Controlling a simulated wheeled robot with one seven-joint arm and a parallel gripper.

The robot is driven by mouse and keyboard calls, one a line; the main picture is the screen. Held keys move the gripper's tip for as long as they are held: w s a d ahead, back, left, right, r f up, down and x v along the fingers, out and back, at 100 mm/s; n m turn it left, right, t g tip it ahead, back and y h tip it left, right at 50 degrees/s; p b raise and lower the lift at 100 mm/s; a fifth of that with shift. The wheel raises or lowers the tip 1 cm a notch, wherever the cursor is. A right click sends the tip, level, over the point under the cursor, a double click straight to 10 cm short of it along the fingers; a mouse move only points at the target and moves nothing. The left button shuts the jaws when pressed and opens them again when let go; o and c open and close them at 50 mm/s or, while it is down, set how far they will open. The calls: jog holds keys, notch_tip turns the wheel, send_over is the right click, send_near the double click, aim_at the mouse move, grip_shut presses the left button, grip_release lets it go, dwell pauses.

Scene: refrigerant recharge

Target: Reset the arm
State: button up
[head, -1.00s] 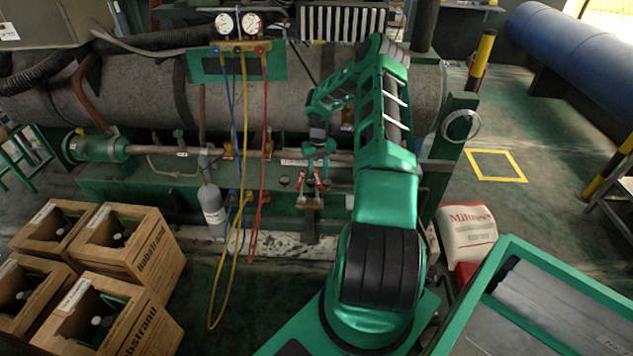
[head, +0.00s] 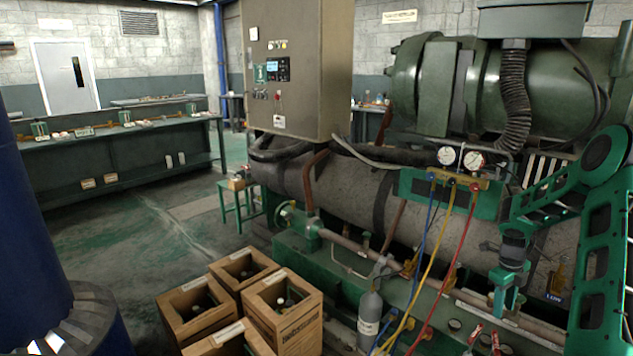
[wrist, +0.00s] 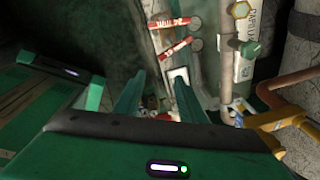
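My green arm reaches in from the right edge of the head view. My gripper (head: 503,300) points down at the lower right, in front of the grey tank (head: 350,190) and above red-handled parts (head: 475,336) on the green base. In the wrist view my gripper (wrist: 158,82) has its two green fingers apart, with nothing seen held between them. Red-handled parts (wrist: 173,47) with lettering lie beyond the fingertips in that view. The rest of my arm is cut off by the picture edge.
A gauge manifold (head: 442,187) hangs with blue, yellow and red hoses near the arm. A grey cylinder (head: 370,314) stands below it. Several wooden crates (head: 283,308) sit on the floor. A control cabinet (head: 300,65) stands behind.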

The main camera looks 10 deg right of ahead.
jog(key=s+a+r+n+h, duration=0.1)
jog(key=s+a+r+n, duration=0.55)
jog(key=r, duration=0.35)
jog(key=s+a+r+n, duration=0.5)
jog(key=s+r+n, duration=0.15)
jog(key=r, duration=0.35)
jog(key=s+a+r+n+y, duration=0.1)
jog(key=s+a+r+n, duration=0.1)
jog(key=s+a+n, duration=0.4)
jog(key=s+a+r+n+y, duration=0.1)
jog(key=s+a+n, duration=0.6)
jog(key=s, duration=0.8)
jog(key=shift+a+r+t, duration=0.3)
jog(key=shift+r, duration=0.15)
